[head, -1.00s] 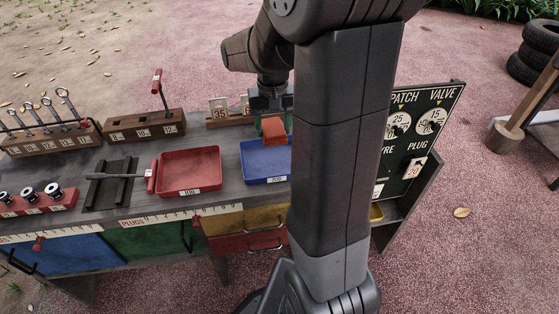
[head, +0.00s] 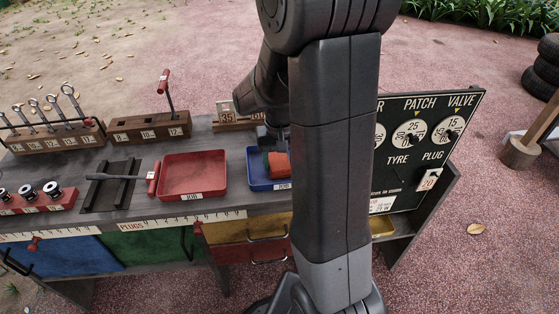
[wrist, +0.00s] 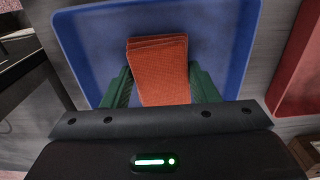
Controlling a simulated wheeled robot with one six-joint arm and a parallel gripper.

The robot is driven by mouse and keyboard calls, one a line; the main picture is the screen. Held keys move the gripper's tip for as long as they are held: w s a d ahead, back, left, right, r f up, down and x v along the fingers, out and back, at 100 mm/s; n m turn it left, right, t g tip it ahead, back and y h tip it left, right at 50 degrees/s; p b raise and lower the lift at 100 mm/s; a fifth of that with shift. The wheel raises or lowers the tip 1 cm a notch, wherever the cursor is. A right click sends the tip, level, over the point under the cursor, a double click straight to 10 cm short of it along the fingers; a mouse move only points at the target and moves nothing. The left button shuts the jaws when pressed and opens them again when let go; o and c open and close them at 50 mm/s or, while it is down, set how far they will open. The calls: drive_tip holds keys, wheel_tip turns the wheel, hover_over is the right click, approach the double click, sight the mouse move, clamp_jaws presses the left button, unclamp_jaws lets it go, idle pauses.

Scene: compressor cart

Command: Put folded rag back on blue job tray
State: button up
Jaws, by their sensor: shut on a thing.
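The folded rag (wrist: 158,72) is orange-red. In the wrist view it sits between the green fingers of my gripper (wrist: 160,88), which is shut on it. The blue job tray (wrist: 85,45) spreads beneath and around the rag in the wrist view. In the head view the rag (head: 278,165) shows over the blue tray (head: 257,180), low and close to it. I cannot tell whether the rag touches the tray floor. My arm hides the right part of the tray in the head view.
A red tray (head: 193,176) stands just left of the blue tray. Number blocks (head: 226,112) stand behind it. A black gauge board (head: 425,145) rises at the right end of the cart.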

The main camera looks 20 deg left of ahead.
sight(280, 162)
drive_tip(key=shift+f, duration=0.1)
drive_tip(key=o, duration=0.9)
drive_tip(key=shift+o, duration=0.2)
wheel_tip(280, 162, up, 12)
drive_tip(key=p, duration=0.2)
drive_tip(key=shift+r+p, duration=0.2)
drive_tip(key=shift+p, duration=0.2)
